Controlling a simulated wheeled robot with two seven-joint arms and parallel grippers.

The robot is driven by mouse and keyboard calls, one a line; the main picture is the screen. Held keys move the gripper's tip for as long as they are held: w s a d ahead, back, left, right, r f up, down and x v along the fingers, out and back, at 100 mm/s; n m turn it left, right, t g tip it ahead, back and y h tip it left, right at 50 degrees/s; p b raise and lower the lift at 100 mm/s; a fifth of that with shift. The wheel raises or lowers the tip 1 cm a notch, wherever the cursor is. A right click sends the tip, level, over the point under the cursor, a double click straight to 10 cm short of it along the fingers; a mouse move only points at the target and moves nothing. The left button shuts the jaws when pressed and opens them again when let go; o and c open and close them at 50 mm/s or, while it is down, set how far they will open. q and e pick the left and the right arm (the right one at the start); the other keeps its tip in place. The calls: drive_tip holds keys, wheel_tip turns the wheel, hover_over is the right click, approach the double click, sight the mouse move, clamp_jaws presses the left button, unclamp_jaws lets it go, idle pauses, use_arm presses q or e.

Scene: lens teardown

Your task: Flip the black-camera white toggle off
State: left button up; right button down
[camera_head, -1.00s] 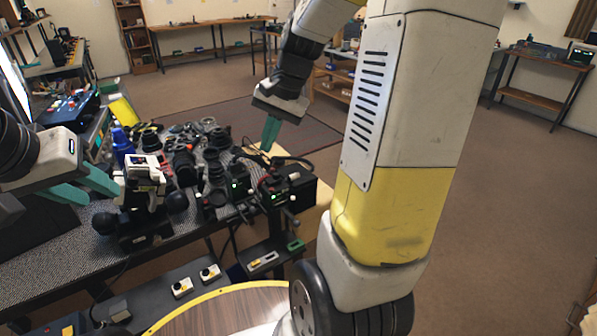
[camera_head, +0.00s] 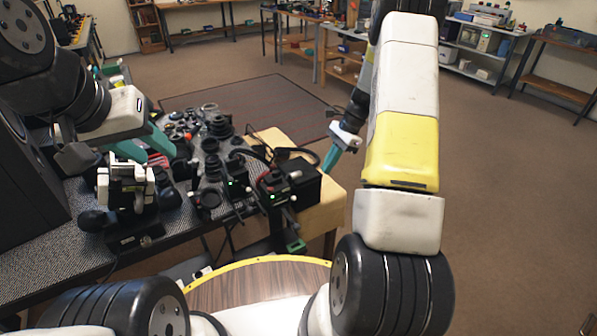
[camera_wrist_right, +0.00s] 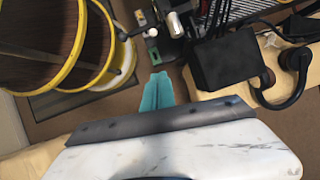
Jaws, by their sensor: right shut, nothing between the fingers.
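A black camera-like box (camera_head: 298,184) stands at the right end of the bench, with small green and red lights on its front. A small white knob (camera_head: 293,198), possibly the toggle, shows at its front; I cannot tell its position. In the right wrist view the black box (camera_wrist_right: 226,62) lies ahead to the right and a white cylindrical piece (camera_wrist_right: 175,25) is farther up. My right gripper (camera_head: 331,160) is shut and empty, to the right of the box and apart from it. Its fingers (camera_wrist_right: 157,92) point forward. My left gripper (camera_head: 145,145) is open above the bench's left part.
A white-topped black device (camera_head: 128,190) stands at the bench's left. Several dark lenses (camera_head: 215,125) crowd the middle. A green-ended piece (camera_head: 296,246) sits below the box at the bench's front. Cables loop behind the box. Floor right of the bench is clear.

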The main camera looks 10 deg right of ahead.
sight(291, 197)
drive_tip(key=s+a+f, duration=0.1)
drive_tip(key=a+f, duration=0.7)
drive_tip(key=shift+s+a, duration=0.15)
drive_tip(key=shift+s, duration=0.2)
idle(0.5)
